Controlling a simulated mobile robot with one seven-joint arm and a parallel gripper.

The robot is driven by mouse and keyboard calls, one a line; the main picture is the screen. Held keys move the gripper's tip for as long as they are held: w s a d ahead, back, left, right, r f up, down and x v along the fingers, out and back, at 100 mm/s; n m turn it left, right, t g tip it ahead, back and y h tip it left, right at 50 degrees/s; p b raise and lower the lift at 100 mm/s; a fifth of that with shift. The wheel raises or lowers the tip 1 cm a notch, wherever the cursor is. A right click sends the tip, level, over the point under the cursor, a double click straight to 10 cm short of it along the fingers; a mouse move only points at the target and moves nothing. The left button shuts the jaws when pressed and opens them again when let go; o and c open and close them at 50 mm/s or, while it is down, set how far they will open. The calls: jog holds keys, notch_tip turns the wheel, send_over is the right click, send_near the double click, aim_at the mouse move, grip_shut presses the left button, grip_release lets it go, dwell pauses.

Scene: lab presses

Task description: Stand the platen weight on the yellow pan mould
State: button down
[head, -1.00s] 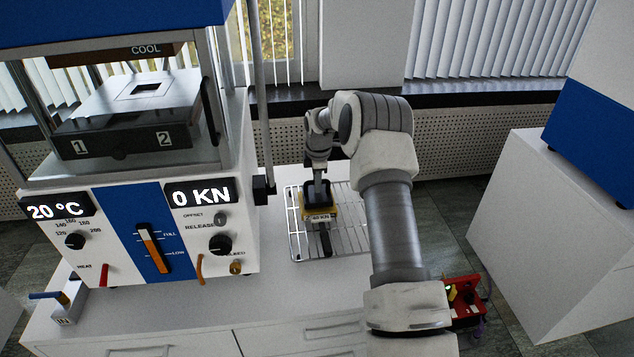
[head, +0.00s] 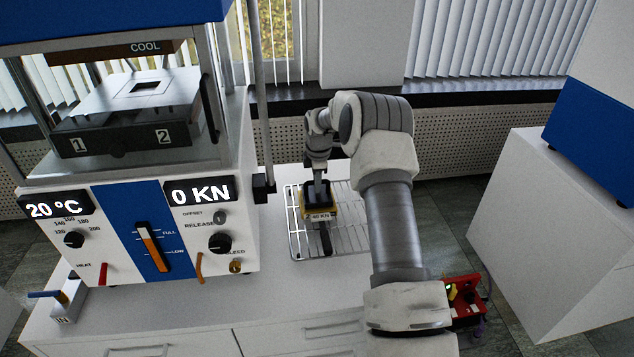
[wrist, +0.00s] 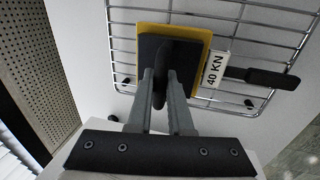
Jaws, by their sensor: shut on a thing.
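The platen weight is a dark square block with an upright dark grip, seen in the wrist view (wrist: 148,52) and in the head view (head: 319,199). My gripper (wrist: 166,88) is shut on that grip, with one finger on each side; the head view shows it above the weight (head: 318,184). The yellow pan mould (wrist: 185,29) lies directly under the block, its yellow edge showing around it. Its dark handle and a "40 KN" tag stick out to one side. The block looks level and lined up over the mould. I cannot tell whether it bears fully on it.
The mould is on a wire rack (head: 294,222) on the white bench (head: 180,318). The press (head: 150,225), reading 20 °C and 0 KN, stands left of the rack. A red box (head: 468,312) is low at the right, near another white cabinet (head: 550,230).

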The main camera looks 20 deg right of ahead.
aim_at(319, 200)
jog(key=shift+w+f, duration=0.1)
jog(key=c, duration=0.8)
grip_release()
jog(key=shift+o, duration=0.2)
jog(key=shift+s+f, duration=0.2)
jog(key=shift+f, duration=0.05)
jog(key=s+r, duration=0.3)
jog(key=r, duration=1.4)
jog(key=s+a+r+m, duration=0.4)
jog(key=s+a+r, duration=0.3)
jog(key=s+r, duration=0.3)
jog(key=s+a+r+m+t, duration=0.25)
jog(key=s+r+m, duration=0.2)
jog(key=s, duration=0.55)
jog(key=s+a+f+m, duration=0.2)
jog(key=s+m, duration=0.1)
jog(key=s, duration=0.7)
jog(key=s+a+f+m, duration=0.1)
jog(key=s+m, duration=0.3)
jog(key=s, duration=0.5)
jog(key=shift+s+a+f+t, duration=0.35)
jog(key=shift+s+a+t, duration=0.1)
jog(key=shift+a, duration=0.15)
